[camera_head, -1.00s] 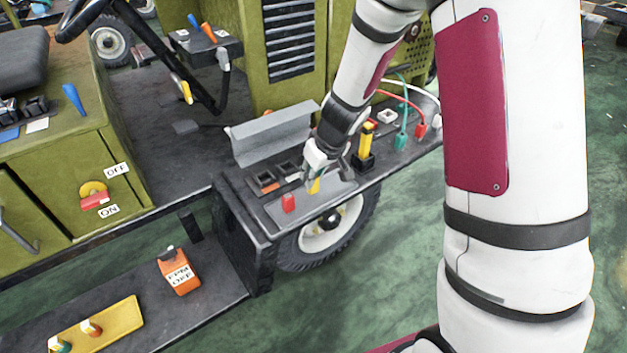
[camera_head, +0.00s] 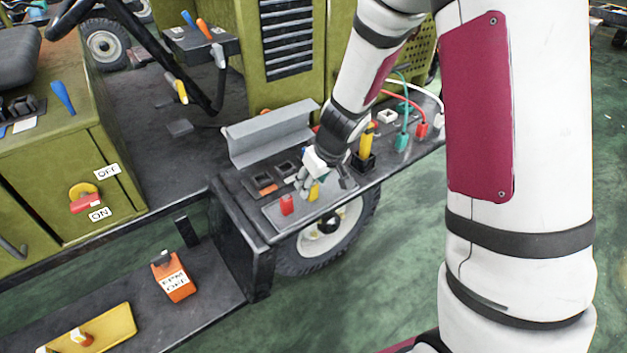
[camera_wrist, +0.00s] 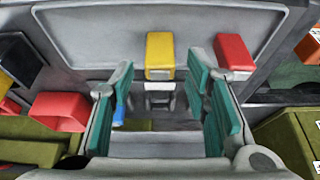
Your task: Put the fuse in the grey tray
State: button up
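The grey tray (camera_head: 275,216) lies flat on the deck near its front edge; its rim also shows in the wrist view (camera_wrist: 90,28). A yellow fuse (camera_head: 314,192) and a red fuse (camera_head: 287,205) stand in the tray. The wrist view shows the yellow fuse (camera_wrist: 160,55) in line with the gap between my fingers and the red fuse (camera_wrist: 234,52) to the right, outside them. My gripper (camera_wrist: 162,82) is open, with clear space on both sides of the yellow fuse. In the head view my gripper (camera_head: 312,180) is just above it. The fuse bases are partly hidden.
An angled grey metal piece (camera_head: 272,135) stands behind the tray. Black sockets (camera_head: 286,169) lie between them. A yellow-topped black holder (camera_head: 365,148) and cables with red and green plugs (camera_head: 402,142) stand to the right. An orange box (camera_head: 173,280) sits on the lower step.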

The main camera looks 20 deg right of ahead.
jog(key=shift+r, duration=0.15)
jog(key=shift+s+r+p, duration=0.1)
jog(key=shift+r+p, duration=0.25)
jog(key=shift+p, duration=0.05)
jog(key=s+a+r+y+p, duration=0.1)
jog(key=s+r+p, duration=0.1)
jog(key=s+r, duration=0.75)
jog(key=s+a+r+p, duration=0.1)
jog(key=s+r, duration=0.5)
jog(key=r, duration=0.6)
jog(key=s+d+r+m+h, duration=0.1)
jog(key=s+r, duration=0.1)
jog(key=s, duration=0.6)
jog(key=s+d+r+m+h, duration=0.1)
jog(key=s+d+r+m, duration=0.1)
jog(key=s, duration=0.5)
jog(key=shift+s+r+m, duration=0.3)
jog(key=shift+s, duration=0.05)
